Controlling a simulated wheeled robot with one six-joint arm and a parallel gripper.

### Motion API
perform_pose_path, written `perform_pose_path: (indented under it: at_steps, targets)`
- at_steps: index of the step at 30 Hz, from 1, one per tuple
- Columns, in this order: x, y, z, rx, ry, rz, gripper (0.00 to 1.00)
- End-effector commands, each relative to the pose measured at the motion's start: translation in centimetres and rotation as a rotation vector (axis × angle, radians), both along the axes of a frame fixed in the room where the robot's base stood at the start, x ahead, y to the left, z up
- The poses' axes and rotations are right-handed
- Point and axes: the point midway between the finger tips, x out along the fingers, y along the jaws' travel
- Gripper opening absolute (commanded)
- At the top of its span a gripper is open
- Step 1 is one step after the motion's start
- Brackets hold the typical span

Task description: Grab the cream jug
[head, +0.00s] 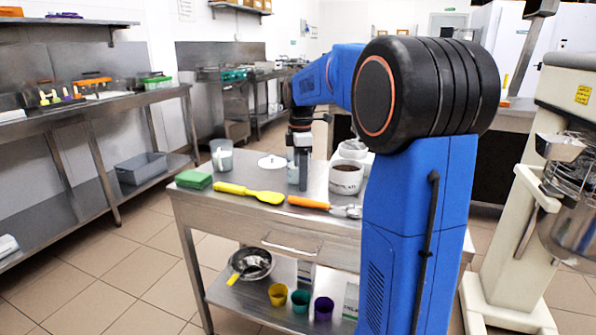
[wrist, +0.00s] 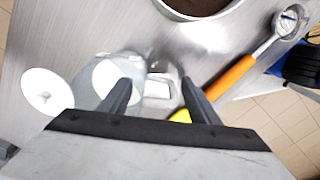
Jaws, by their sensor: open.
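In the wrist view a clear vessel with white contents (wrist: 103,73) stands at the left finger, which overlaps it. A smaller clear or shiny vessel with a white patch (wrist: 158,89) shows between the fingertips. I cannot tell for sure which is the cream jug. My gripper (wrist: 155,84) is open, pointing down, with nothing clamped. In the head view my gripper (head: 300,176) is low over the steel table (head: 232,212), and hides part of what stands there. Another clear vessel with whitish contents (head: 222,158) stands at the table's back left.
A white lid or plate (head: 271,161) lies left of my gripper. A white bowl with dark contents (head: 346,178) stands to the right. A yellow spatula (head: 248,192), an orange-handled scoop (head: 310,203) and a green sponge (head: 193,179) lie along the front. Coloured cups (head: 300,300) stand below.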

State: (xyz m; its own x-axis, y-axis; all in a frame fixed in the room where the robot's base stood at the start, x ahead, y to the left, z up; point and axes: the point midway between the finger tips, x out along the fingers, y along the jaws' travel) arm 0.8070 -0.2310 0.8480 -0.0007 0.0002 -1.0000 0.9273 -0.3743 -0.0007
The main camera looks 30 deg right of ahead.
Motion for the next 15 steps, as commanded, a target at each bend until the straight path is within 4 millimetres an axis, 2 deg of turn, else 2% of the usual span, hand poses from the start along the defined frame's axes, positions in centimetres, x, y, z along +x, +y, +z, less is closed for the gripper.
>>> perform_pose_path:
  at_steps: [8, 11, 15]
  targets:
    - [0.00, 0.00, -0.31, 0.000, 0.000, 0.000, 0.56]
    - [0.00, 0.00, -0.30, 0.000, 0.000, 0.000, 0.35]
    - [0.00, 0.00, -0.30, 0.000, 0.000, 0.000, 0.01]
